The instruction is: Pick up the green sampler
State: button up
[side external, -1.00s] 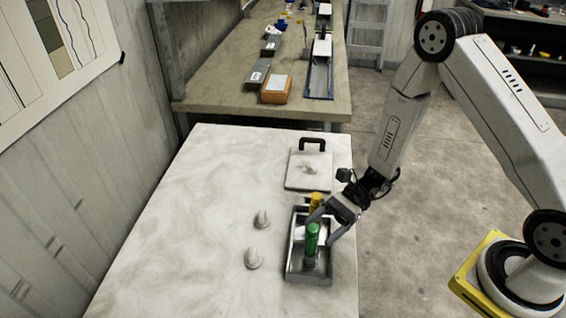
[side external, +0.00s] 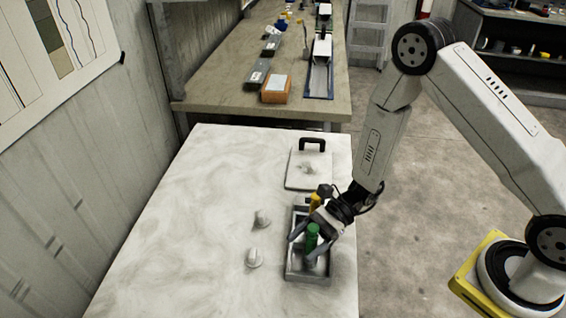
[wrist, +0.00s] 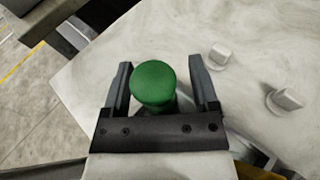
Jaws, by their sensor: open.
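The green sampler (side external: 312,236) stands upright in a grey metal tray (side external: 309,279) near the right edge of the white table. My gripper (side external: 308,248) is open, with one finger on each side of the sampler's upper part. In the wrist view the round green top of the sampler (wrist: 153,83) lies between the two dark fingers (wrist: 162,88), with a visible gap on the right. Its lower part is hidden by the top in that view. A yellow sampler (side external: 316,201) stands behind the green one in the tray, partly hidden by my gripper.
Two small pale knobs (side external: 262,218) (side external: 254,257) stand on the table left of the tray. A flat lid with a black handle (side external: 311,146) lies behind the tray. The left of the white table (side external: 180,220) is clear. A wooden bench (side external: 220,95) stands beyond.

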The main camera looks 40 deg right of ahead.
jog(key=shift+c, duration=0.2)
grip_shut()
jog(key=shift+r, duration=0.1)
notch_tip(320, 180, up, 10)
dwell(0.9)
dwell(0.5)
